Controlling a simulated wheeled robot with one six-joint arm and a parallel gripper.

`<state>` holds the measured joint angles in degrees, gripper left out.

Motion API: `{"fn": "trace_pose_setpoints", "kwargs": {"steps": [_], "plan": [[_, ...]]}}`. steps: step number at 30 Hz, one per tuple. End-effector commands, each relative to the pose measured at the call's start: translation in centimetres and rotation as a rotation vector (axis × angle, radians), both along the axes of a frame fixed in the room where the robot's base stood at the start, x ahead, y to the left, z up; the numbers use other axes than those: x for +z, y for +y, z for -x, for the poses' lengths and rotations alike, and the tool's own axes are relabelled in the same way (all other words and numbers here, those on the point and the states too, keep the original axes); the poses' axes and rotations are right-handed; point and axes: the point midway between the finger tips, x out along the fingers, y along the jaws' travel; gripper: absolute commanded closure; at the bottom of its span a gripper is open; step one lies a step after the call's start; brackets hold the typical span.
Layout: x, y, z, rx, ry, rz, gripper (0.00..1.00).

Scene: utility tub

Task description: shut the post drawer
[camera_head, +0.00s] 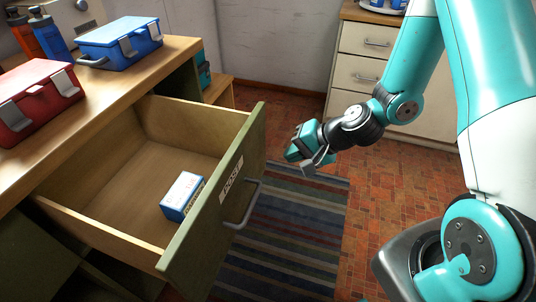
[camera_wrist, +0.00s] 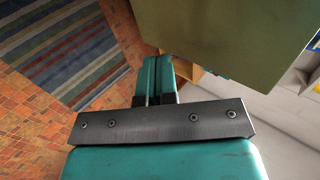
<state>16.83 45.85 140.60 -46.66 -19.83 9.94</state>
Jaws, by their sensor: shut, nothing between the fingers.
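The post drawer (camera_head: 215,205) stands pulled well out of the wooden bench. Its green front carries a white label and a grey bar handle (camera_head: 243,205). A small blue and white box (camera_head: 183,195) lies inside on the drawer floor. My gripper (camera_head: 301,157) is to the right of the drawer front, near its far end, apart from it and empty. In the wrist view my gripper's teal fingers (camera_wrist: 156,80) are together, and the plain green drawer front (camera_wrist: 225,35) fills the upper right. The handle does not show in the wrist view.
A red case (camera_head: 38,98) and a blue case (camera_head: 120,38) stand on the bench top (camera_head: 140,75). A striped rug (camera_head: 290,225) lies on the brick floor beside the drawer. A cream drawer cabinet (camera_head: 400,85) stands at the back right.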

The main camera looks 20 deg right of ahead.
Motion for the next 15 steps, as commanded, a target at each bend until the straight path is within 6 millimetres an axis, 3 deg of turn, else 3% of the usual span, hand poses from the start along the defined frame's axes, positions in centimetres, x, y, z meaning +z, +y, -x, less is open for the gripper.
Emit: {"fn": "trace_pose_setpoints", "kwargs": {"steps": [5,9,15], "plan": [[-2.6,2.3,-1.6,0.006,0.000,0.001,1.00],[-2.1,4.0,-3.0,0.006,-0.004,0.002,1.00],[-2.2,5.0,-3.9,0.001,-0.001,0.001,1.00]]}}
